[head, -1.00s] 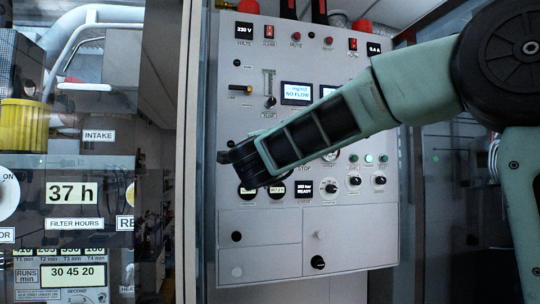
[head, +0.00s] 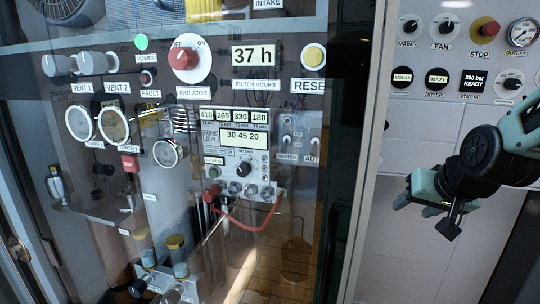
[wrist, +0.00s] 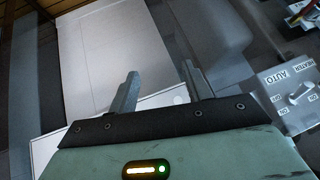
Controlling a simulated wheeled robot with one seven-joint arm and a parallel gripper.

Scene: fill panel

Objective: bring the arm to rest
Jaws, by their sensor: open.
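My gripper (head: 421,193) is at the right of the head view, in front of the pale lower part of the fill panel (head: 400,232). Its fingers point left and it holds nothing. In the wrist view my gripper (wrist: 161,86) shows two grey fingers spread apart with an empty gap between them. Most of my arm is outside the head view; only the wrist end shows at the right edge.
A glass-fronted cabinet with a red isolator knob (head: 183,59) and a timer unit (head: 236,150) fills the left and middle. A red stop button (head: 486,30) and a gauge (head: 522,32) sit at the upper right. A HEATER AUTO switch plate (wrist: 293,92) shows in the wrist view.

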